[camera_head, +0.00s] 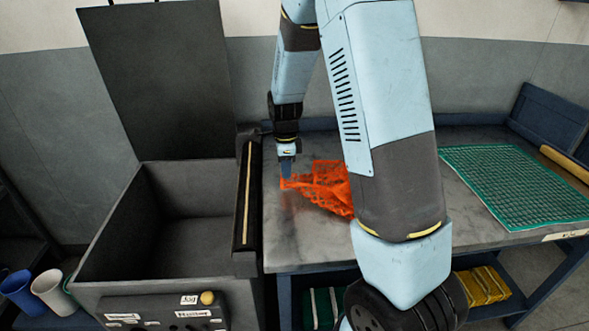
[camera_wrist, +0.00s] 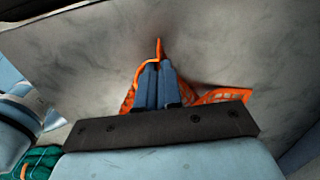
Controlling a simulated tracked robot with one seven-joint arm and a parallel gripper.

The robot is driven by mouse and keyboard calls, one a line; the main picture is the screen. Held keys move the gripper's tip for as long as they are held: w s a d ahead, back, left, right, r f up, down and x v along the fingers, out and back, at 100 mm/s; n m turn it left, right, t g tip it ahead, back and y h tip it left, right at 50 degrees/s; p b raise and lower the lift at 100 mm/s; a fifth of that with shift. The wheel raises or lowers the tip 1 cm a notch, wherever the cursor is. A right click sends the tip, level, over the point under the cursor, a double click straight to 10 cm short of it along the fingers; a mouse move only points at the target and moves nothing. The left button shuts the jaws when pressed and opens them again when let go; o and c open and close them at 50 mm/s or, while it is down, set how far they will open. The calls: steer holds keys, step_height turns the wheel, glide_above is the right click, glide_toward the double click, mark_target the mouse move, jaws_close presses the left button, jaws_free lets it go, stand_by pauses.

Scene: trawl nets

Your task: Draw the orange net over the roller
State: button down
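The orange net (camera_head: 328,184) lies bunched on the grey metal table, partly hidden behind my arm. Its left corner rises to my gripper (camera_head: 286,176), near the table's left end. In the wrist view, the blue fingers of my gripper (camera_wrist: 158,72) are close together, with an orange tip of net (camera_wrist: 158,47) sticking out between them. More orange net (camera_wrist: 222,96) shows behind and beside the fingers. The dark roller (camera_head: 240,212), with a pale strip along it, lies along the table's left edge, left of my gripper. No net lies over it.
An open dark bin (camera_head: 105,232) with a raised lid (camera_head: 160,75) stands left of the roller. A green net (camera_head: 515,185) lies flat on the table's right. Blue and white cups (camera_head: 50,290) stand at lower left. Folded yellow netting (camera_head: 482,286) sits on the shelf below.

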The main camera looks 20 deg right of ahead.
steer(key=shift+w+a, duration=1.15)
steer(key=shift+a, duration=4.75)
steer(key=shift+w+a, duration=1.15)
steer(key=shift+a, duration=4.7)
step_height(320, 180, down, 9)
jaws_free()
steer(key=shift+r, duration=0.1)
steer(key=shift+r, duration=2.65)
steer(key=shift+r, duration=0.15)
